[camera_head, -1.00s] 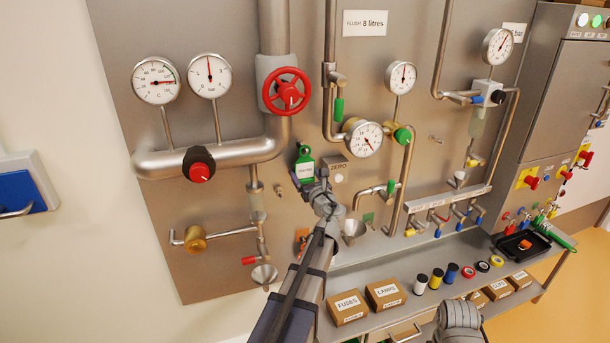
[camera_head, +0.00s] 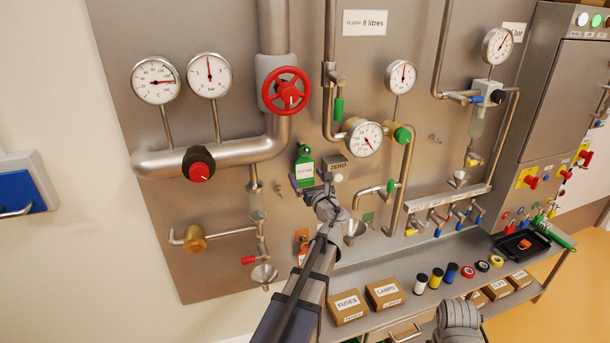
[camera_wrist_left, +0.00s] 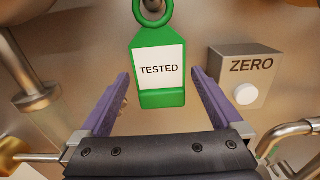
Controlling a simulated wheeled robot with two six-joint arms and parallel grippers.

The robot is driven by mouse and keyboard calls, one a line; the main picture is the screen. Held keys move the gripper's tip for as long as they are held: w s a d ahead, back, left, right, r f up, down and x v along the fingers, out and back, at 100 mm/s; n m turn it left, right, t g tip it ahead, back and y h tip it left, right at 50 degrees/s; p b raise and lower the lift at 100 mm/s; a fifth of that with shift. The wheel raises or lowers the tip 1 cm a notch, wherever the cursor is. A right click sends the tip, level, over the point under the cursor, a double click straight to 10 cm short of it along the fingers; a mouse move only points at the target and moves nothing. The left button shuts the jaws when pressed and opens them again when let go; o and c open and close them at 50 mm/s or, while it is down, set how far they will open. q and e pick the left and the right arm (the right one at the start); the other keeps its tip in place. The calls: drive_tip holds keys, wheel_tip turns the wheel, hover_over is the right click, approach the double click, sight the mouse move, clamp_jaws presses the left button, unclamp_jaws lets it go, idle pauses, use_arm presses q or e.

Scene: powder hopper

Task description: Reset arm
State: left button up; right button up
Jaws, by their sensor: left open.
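My left gripper (camera_head: 313,184) is open and empty in front of the steel panel, just below a green tag (camera_head: 304,169). In the left wrist view the green tag (camera_wrist_left: 160,67) reads TESTED and hangs upright by its ring. The purple-lined fingers of the left gripper (camera_wrist_left: 160,90) stand apart on either side of the tag's lower part in the picture, with space between. A grey ZERO box (camera_head: 333,167) with a white button (camera_wrist_left: 246,94) is just right of the tag. A grey part of my right arm shows at the bottom edge; its fingers are not visible.
The panel carries gauges, pipes and a red handwheel (camera_head: 286,92). An orange tag (camera_head: 303,252) and a funnel (camera_head: 264,274) are low, near my left arm. A shelf below holds boxes (camera_head: 347,306) and tape rolls.

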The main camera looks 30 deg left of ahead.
use_arm(q)
drive_tip(key=v, duration=0.5)
drive_tip(key=shift+s+d, duration=0.25)
drive_tip(key=s+d+f+n+g+h, duration=0.3)
drive_tip(key=s+d+f+n, duration=0.2)
drive_tip(key=d+f+n, duration=0.25)
drive_tip(key=s+d+f+n+g+h, duration=0.3)
drive_tip(key=s+d+f+n, duration=0.2)
drive_tip(key=d+f+n, duration=0.25)
drive_tip(key=s+d+f+n+g+h, duration=0.2)
drive_tip(key=s+d+n+g+h, duration=0.1)
drive_tip(key=s+d, duration=0.4)
drive_tip(key=s+d+f+n+g+h+p, duration=0.1)
drive_tip(key=s+d+f+n+g+h, duration=0.1)
drive_tip(key=s+d, duration=0.5)
drive_tip(key=d+f+n+h, duration=0.1)
drive_tip(key=d+n, duration=0.1)
drive_tip(key=d, duration=0.2)
drive_tip(key=shift+d+f+g+h, duration=0.2)
drive_tip(key=shift+f+g+h, duration=0.1)
drive_tip(key=shift+g, duration=0.1)
